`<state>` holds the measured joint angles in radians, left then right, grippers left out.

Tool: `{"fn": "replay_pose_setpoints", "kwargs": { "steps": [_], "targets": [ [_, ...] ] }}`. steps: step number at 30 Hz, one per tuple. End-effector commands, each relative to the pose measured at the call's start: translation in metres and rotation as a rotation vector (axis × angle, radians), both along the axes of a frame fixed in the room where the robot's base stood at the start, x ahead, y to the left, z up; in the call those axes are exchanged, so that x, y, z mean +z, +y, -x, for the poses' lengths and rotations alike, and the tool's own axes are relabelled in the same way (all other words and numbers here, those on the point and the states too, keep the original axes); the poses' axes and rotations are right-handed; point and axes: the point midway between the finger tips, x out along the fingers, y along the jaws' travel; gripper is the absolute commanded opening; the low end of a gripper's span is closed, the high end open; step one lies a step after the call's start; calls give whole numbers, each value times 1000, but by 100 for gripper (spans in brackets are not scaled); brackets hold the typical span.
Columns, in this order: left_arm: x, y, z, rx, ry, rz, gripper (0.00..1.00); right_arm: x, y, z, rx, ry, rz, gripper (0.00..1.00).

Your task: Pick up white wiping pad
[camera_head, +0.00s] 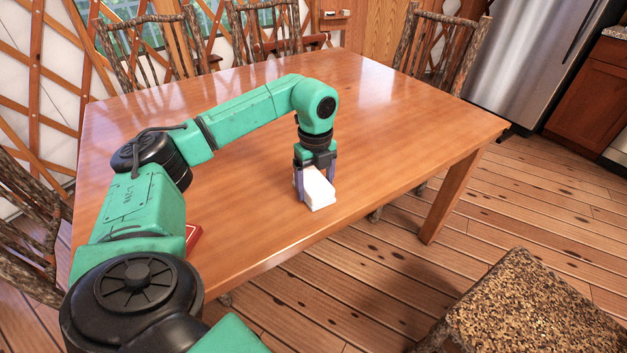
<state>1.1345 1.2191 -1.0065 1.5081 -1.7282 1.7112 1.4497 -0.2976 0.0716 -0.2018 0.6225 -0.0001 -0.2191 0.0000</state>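The white wiping pad (318,193) is a small white block low at the tabletop near the front edge of the wooden table. My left gripper (316,188) points down over it, with one finger on either side of the pad. I cannot tell whether the fingers press on the pad or whether it is lifted off the table. The gripper hides part of the pad's back. My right gripper is not in view.
The wooden table (400,120) is mostly bare. A red object (193,238) lies at its front left, partly behind my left arm. Branch-framed chairs (440,45) stand around the table. A speckled stool seat (535,310) is at the lower right.

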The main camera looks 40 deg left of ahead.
Motion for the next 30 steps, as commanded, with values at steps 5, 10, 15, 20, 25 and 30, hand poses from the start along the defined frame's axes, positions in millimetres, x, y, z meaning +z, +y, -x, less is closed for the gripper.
{"fn": "replay_pose_setpoints", "kwargs": {
  "steps": [5, 10, 15, 20, 25, 30],
  "targets": [
    [0, 0, 0, 0, 0, 0, 25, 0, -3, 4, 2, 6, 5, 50],
    [1, 0, 0, -1, 0, 0, 25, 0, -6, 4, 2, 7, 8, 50],
    [11, -1, -1, -1, -2, 1, 25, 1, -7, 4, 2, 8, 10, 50],
    [44, -1, -1, -1, -5, 2, 25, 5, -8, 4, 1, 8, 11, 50],
    [111, -1, -2, -2, -7, 4, 25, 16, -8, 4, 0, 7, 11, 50],
    [178, 0, -1, 0, -3, 0, 25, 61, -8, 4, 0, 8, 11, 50]
  ]
}}
